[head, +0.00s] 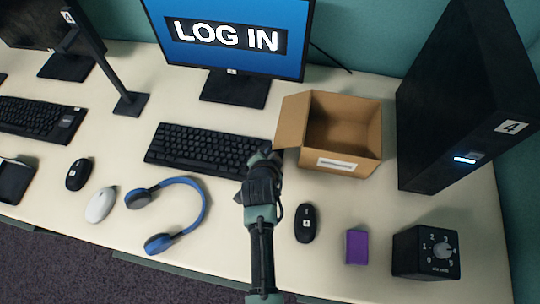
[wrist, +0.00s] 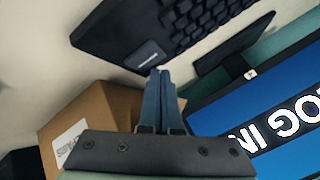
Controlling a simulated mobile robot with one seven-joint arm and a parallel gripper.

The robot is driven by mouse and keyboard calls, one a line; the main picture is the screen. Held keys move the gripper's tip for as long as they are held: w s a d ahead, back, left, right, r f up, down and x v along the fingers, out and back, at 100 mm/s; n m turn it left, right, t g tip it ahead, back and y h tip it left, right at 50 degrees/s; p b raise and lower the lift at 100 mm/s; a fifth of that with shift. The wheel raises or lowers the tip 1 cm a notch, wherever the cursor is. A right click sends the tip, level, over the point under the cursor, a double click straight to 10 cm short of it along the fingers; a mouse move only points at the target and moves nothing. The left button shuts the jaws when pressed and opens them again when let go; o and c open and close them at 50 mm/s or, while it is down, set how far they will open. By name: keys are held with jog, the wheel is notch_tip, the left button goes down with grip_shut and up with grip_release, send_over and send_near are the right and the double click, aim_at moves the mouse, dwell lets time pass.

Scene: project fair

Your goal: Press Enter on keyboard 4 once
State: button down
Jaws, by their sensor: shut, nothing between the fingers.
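A black keyboard (head: 205,148) lies on the desk in front of the monitor showing LOG IN. I cannot read a number on it; a small pale label shows near its end in the wrist view (wrist: 125,38). My gripper (head: 263,152) is at the keyboard's right end, beside the cardboard box, and hides part of that end. In the wrist view its two blue fingertips (wrist: 159,75) are together and empty, next to the keyboard's edge in the picture. I cannot tell whether they touch a key. The Enter key is not clearly distinguishable.
An open cardboard box (head: 338,150) stands right of the keyboard. A tower (head: 460,110) marked 4 stands farther right. A mouse (head: 305,222), purple block (head: 357,246) and dial box (head: 426,252) lie in front. Blue headphones (head: 190,205) and another keyboard (head: 38,118) are left.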

jog(key=shift+f, duration=0.15)
jog(key=shift+f+b, duration=0.25)
jog(key=shift+b, duration=0.1)
jog(key=shift+f+b, duration=0.4)
jog(key=shift+f, duration=0.05)
dwell(0.4)
jog(key=shift+r, duration=0.1)
jog(key=shift+r+p, duration=0.75)
jog(key=shift+p, duration=0.05)
notch_tip(320, 180, up, 5)
jog(key=p, duration=0.4)
jog(key=shift+r, duration=0.1)
dwell(0.8)
